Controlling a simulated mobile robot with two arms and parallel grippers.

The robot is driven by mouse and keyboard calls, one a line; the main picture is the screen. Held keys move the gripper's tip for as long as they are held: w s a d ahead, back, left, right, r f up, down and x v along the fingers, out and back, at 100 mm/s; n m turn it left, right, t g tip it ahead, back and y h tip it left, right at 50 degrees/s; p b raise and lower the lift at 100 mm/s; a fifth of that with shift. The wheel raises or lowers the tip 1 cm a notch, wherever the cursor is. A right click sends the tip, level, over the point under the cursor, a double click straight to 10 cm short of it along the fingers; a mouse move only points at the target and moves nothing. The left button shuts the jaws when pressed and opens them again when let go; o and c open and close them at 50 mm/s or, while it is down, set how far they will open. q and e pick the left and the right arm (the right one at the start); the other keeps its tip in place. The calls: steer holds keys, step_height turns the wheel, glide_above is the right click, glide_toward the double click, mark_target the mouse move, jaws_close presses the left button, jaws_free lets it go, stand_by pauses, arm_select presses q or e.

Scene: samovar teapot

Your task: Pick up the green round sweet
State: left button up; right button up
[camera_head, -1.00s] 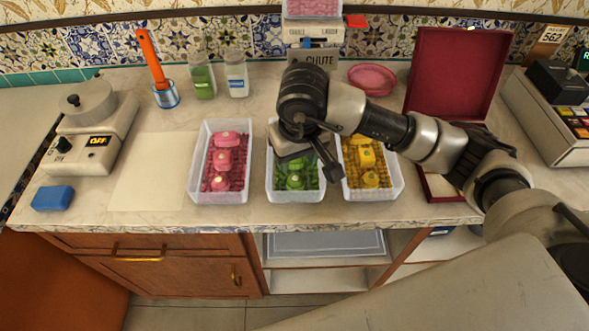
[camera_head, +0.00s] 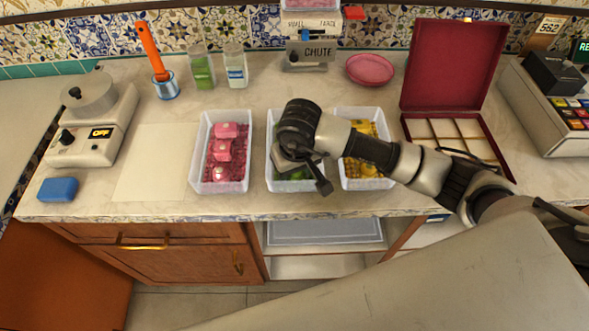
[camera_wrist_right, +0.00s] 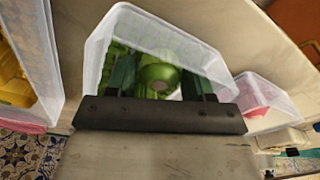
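The green round sweet (camera_wrist_right: 160,76) sits in a translucent white tray (camera_wrist_right: 96,50) with other green pieces (camera_wrist_right: 116,50), seen in the right wrist view. My right gripper (camera_wrist_right: 158,80) is open, with one finger on each side of the sweet and a gap showing on both sides. In the head view the right gripper (camera_head: 302,172) is over the middle tray (camera_head: 296,186), and the wrist hides most of the green sweets. I cannot tell the exact height of the fingertips. My left gripper is not in view.
A tray of pink sweets (camera_head: 201,165) stands to the left and a tray of yellow sweets (camera_head: 376,183) close to the right. Bare counter lies in front.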

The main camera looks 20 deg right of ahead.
steer(key=c, duration=0.6)
steer(key=shift+r, duration=0.1)
